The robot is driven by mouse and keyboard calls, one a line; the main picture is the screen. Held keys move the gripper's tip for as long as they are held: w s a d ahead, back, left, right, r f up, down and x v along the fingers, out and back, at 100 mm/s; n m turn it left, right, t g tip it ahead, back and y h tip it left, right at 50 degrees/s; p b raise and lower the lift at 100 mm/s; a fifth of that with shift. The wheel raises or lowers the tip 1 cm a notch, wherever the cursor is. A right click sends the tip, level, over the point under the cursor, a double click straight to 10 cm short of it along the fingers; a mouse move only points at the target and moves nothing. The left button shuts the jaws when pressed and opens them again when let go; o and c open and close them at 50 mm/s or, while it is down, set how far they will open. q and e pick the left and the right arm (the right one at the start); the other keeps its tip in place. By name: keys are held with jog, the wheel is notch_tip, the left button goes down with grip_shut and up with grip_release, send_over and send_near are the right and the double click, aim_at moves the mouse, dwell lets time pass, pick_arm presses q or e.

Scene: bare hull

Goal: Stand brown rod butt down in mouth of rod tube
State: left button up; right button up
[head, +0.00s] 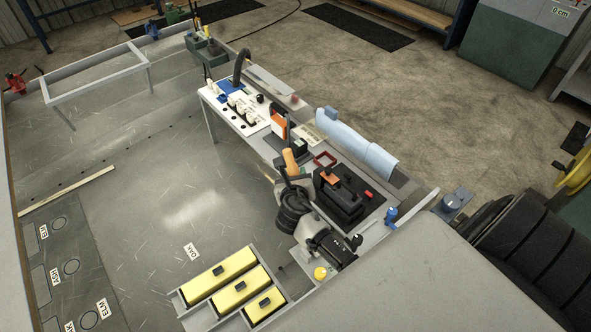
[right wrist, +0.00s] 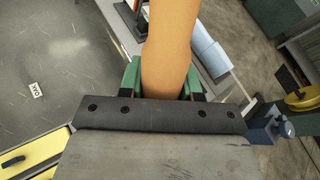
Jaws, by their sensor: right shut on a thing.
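My right gripper (head: 292,176) is above the bench side of the hull, its arm coming in from the lower right. It is shut on a tan-orange cylindrical piece (head: 289,158), which I take to be the brown rod. In the right wrist view the piece (right wrist: 170,42) stands between the green finger pads (right wrist: 162,80) and runs out of the top of the picture. Its lower end is hidden by the gripper. I cannot pick out the rod tube for certain. My left gripper is not in view.
A white board of parts (head: 238,106) and a black case (head: 340,196) lie along the bench. A light-blue roll (head: 356,142) lies beyond. Yellow boxes (head: 221,277) stand in front. A dark panel with rings and labels (head: 72,266) is at left. The middle hull floor is clear.

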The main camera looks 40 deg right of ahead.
jog(key=shift+s+f+b, duration=0.65)
jog(key=shift+f+b, duration=0.1)
jog(key=shift+f, duration=0.7)
jog(key=shift+s+f+b, duration=0.7)
jog(key=shift+f, duration=0.7)
jog(key=shift+s+f+b, duration=0.65)
jog(key=shift+f+b, duration=0.1)
jog(key=shift+f, duration=0.7)
dwell(2.0)
jog(key=o, duration=1.1)
jog(key=shift+s+f, duration=0.1)
jog(key=shift+s+a, duration=0.2)
jog(key=shift+s, duration=0.05)
jog(key=v, duration=1)
jog(key=shift+r, duration=0.35)
jog(key=shift+w, duration=0.1)
